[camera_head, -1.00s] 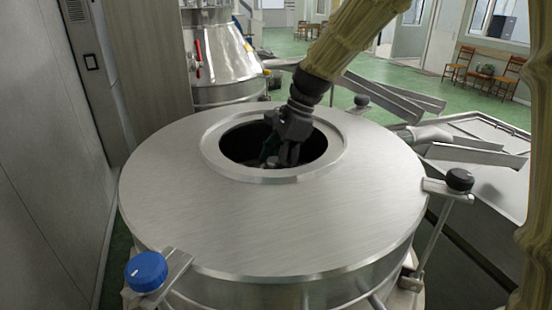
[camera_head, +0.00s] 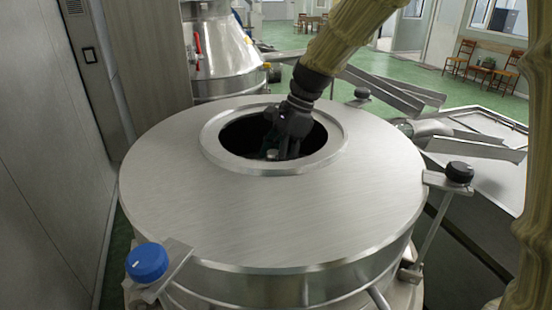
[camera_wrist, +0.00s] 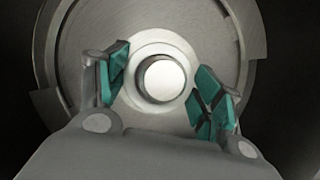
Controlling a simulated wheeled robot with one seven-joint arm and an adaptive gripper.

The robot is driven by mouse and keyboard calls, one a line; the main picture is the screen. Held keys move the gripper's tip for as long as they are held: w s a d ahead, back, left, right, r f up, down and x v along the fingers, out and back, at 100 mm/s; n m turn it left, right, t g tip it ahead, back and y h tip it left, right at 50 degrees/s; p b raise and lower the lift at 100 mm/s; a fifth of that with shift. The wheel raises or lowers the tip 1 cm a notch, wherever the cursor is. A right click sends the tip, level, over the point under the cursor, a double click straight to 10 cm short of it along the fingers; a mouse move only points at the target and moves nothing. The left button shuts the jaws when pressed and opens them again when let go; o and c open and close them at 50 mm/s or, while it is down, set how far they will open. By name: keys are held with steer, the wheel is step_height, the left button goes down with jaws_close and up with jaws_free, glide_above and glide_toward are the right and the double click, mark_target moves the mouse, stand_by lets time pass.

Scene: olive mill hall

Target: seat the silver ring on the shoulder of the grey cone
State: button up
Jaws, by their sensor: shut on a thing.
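My gripper (camera_head: 287,148) reaches down through the round opening in the steel lid. In the wrist view its two teal-padded fingers (camera_wrist: 162,88) stand on either side of a pale silver ring (camera_wrist: 164,37), and it is shut on this ring. The ring surrounds a round central post (camera_wrist: 161,80) with a bright flat top. Behind them is a wide grey cone (camera_wrist: 83,38), seen from above. I cannot tell whether the ring touches the cone's shoulder or is above it. In the head view, a small light piece shows beside the fingers; the ring and cone cannot be made out.
The broad steel lid (camera_head: 190,210) has a raised rim (camera_head: 213,150) close around my gripper. A blue knob (camera_head: 147,262) and a black knob (camera_head: 459,172) stand at its edge. A grey wall (camera_head: 50,170) is on the left, and metal chutes (camera_head: 390,88) lie behind on the right.

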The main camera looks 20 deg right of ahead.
steer(key=shift+f, duration=0.3)
steer(key=o, duration=1.2)
steer(key=shift+r, duration=0.1)
steer(key=v, duration=1.2)
steer(key=shift+w, duration=0.1)
